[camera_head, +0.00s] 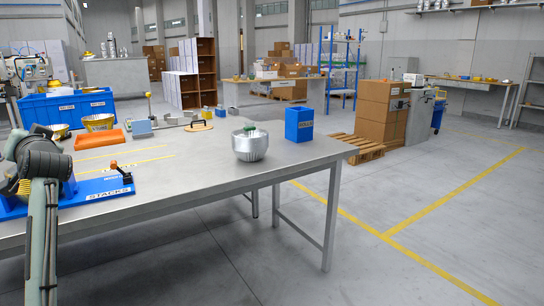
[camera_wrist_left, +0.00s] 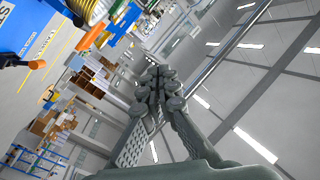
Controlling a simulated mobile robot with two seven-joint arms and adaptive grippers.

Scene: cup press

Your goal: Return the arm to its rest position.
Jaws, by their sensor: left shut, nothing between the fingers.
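My left arm (camera_head: 40,165) stands at the left edge of the head view, in front of the near left part of the table (camera_head: 200,165). In the left wrist view my left gripper (camera_wrist_left: 158,88) is shut, with its fingertips together and nothing between them. The fingers point into open air. The wrist picture is strongly tilted, with ceiling lights on its right side and the blue board at its upper left. I cannot clearly make out the left fingertips in the head view. My right arm and gripper are not in view.
A blue board labelled STACKS (camera_head: 105,190) with an orange-knobbed lever lies near the arm. Behind it are an orange tray (camera_head: 98,139), a golden bowl (camera_head: 99,122) and a blue crate (camera_head: 67,106). A silver pot (camera_head: 250,145) and blue bin (camera_head: 299,125) stand farther right.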

